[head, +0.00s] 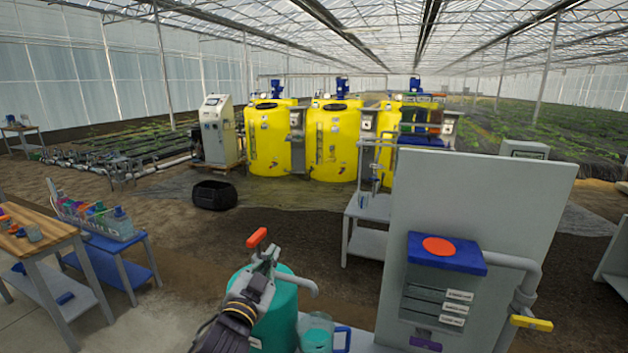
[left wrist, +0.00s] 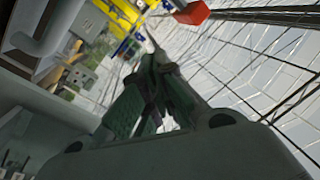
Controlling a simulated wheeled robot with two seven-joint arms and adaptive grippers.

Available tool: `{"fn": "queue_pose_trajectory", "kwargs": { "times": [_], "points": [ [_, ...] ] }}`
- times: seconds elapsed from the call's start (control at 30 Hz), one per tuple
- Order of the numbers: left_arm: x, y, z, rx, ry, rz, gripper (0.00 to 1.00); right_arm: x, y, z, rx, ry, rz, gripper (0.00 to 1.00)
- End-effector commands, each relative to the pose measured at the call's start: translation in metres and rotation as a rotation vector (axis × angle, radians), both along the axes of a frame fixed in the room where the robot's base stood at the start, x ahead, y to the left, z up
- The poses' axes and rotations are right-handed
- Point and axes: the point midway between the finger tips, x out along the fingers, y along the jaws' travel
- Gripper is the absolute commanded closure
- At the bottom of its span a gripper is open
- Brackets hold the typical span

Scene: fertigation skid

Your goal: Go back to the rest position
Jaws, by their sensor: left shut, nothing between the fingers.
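My left gripper (head: 268,254) comes up from the bottom of the head view, in front of a teal tank (head: 277,325). Its fingers are closed together with nothing between them. They also show closed in the left wrist view (left wrist: 152,62), pointing towards the top of the picture. An orange-red handle (head: 257,237) shows just above and left of the fingertips in the head view. A red block (left wrist: 192,13) shows beyond the fingers in the wrist view. I cannot tell whether the fingers touch the handle. My right gripper is not in view.
A grey panel (head: 484,205) with a blue box (head: 447,262) and a yellow-handled pipe (head: 531,323) stands close on the right. A clear jug (head: 316,334) is beside the teal tank. A wooden table (head: 40,240) stands left. Yellow tanks (head: 333,145) stand farther back, beyond open floor.

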Motion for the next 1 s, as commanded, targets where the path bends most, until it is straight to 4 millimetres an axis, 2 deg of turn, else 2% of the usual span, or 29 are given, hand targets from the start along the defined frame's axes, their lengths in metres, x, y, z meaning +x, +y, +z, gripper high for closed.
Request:
{"fn": "queue_pose_trajectory", "kwargs": {
  "times": [0.03,0.27,0.47,0.6,0.8,1.0],
  "points": [
    [-0.003,0.008,-0.017,-0.015,0.058,0.021,1.0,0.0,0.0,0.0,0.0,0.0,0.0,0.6],
    [-0.027,0.042,-0.09,-0.074,0.328,0.119,1.0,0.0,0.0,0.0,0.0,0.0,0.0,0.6],
    [-0.063,0.067,-0.154,-0.114,0.569,0.194,1.0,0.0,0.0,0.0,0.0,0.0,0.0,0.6],
    [-0.096,0.083,-0.194,-0.136,0.737,0.241,1.0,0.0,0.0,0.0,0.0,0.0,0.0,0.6],
    [-0.153,0.099,-0.244,-0.161,0.978,0.298,1.0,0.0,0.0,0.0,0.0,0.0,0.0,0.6],
    [-0.198,0.108,-0.272,-0.175,1.146,0.332,1.0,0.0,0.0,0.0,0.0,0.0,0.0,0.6]
  ]
}}
